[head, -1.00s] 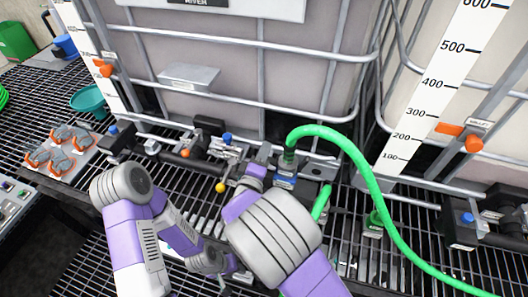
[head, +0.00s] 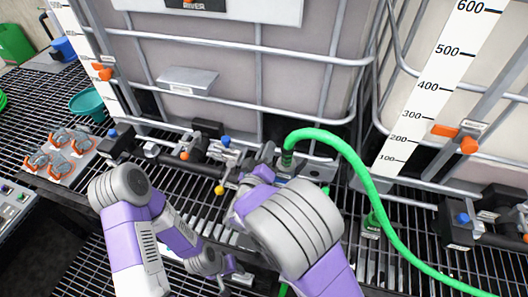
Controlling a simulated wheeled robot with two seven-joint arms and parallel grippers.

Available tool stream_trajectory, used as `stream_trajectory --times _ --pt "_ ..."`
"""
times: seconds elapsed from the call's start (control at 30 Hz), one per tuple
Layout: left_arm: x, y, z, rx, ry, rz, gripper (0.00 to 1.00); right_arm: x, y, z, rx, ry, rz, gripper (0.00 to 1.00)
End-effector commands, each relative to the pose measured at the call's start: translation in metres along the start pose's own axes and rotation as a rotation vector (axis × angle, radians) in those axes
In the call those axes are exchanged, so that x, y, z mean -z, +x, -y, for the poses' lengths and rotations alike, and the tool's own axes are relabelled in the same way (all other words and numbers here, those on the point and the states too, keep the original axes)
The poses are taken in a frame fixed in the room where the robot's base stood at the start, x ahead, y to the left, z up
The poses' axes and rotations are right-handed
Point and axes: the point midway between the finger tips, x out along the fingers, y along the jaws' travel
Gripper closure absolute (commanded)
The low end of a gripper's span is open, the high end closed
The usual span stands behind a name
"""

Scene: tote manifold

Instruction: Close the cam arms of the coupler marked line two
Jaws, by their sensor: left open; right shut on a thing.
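The green hose (head: 340,143) ends in a coupler (head: 288,160) at the foot of the middle tank. Its lower part and any line marking are hidden behind my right arm, and I cannot make out its cam arms. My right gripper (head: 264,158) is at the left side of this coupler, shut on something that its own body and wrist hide. My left gripper (head: 226,277) is open and empty, low over the grating, well below and left of the coupler. A second green coupler end (head: 372,222) stands to the right; its label is too small to read.
A black valve pipe with blue, orange and yellow knobs (head: 220,189) runs left of the coupler. Tank cage bars (head: 240,106) rise close behind. A tray (head: 87,160) of grey and orange fittings lies far left. The hose sweeps down across the right side.

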Motion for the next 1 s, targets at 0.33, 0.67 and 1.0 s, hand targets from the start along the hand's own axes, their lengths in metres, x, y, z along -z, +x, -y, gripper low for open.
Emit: stream_trajectory --times 0.33,0.67,1.0 --pt "0.000 0.009 0.004 0.000 0.000 0.000 0.59 -0.003 0.000 -0.012 0.000 0.291 0.001 1.00" --pt "0.001 0.015 0.006 0.000 0.000 0.000 0.59 -0.005 0.000 -0.018 0.000 0.445 0.001 1.00" --pt "0.001 0.017 0.006 0.000 0.000 0.000 0.59 -0.006 0.000 -0.019 0.000 0.486 0.001 1.00"
